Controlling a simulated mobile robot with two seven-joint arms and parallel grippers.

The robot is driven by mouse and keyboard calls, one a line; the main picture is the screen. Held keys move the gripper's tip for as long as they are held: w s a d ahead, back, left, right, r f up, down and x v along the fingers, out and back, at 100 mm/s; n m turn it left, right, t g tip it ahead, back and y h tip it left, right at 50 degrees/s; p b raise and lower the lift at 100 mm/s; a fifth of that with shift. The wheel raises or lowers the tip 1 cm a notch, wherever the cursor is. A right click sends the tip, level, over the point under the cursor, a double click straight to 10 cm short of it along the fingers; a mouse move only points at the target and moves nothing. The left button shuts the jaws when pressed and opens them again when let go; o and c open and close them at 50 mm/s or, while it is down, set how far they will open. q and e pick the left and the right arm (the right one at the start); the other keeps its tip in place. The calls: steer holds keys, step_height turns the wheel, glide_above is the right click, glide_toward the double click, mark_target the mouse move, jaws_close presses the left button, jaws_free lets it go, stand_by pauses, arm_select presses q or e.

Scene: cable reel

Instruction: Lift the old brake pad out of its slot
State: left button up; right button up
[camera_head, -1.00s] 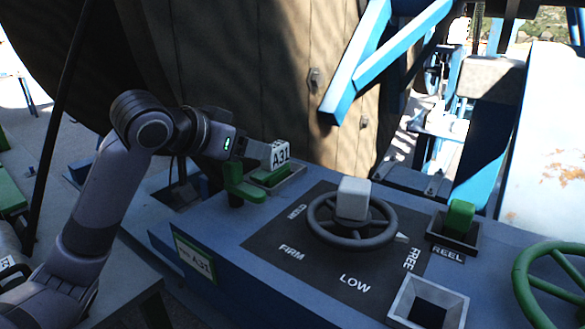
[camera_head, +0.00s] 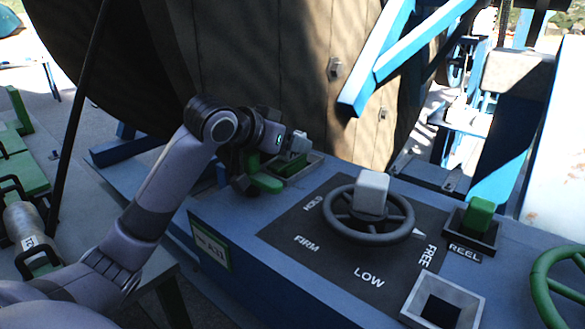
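I cannot tell whether this green piece is the old brake pad. My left gripper (camera_head: 299,144) is low over the slot's far left part. Its pale fingertips are small and partly merged with the view of the slot, so whether they are apart or closed on anything does not show. My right gripper is out of view.
A grey handwheel (camera_head: 370,222) with a HOLD, FIRM, LOW, FREE dial is to the right. A green REEL switch (camera_head: 480,215) and an open square box (camera_head: 444,300) lie farther right. The large reel (camera_head: 240,60) rises behind.

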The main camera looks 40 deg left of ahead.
arm_select(q)
jaws_close()
steer(key=shift+r, duration=0.1)
steer(key=shift+r, duration=0.1)
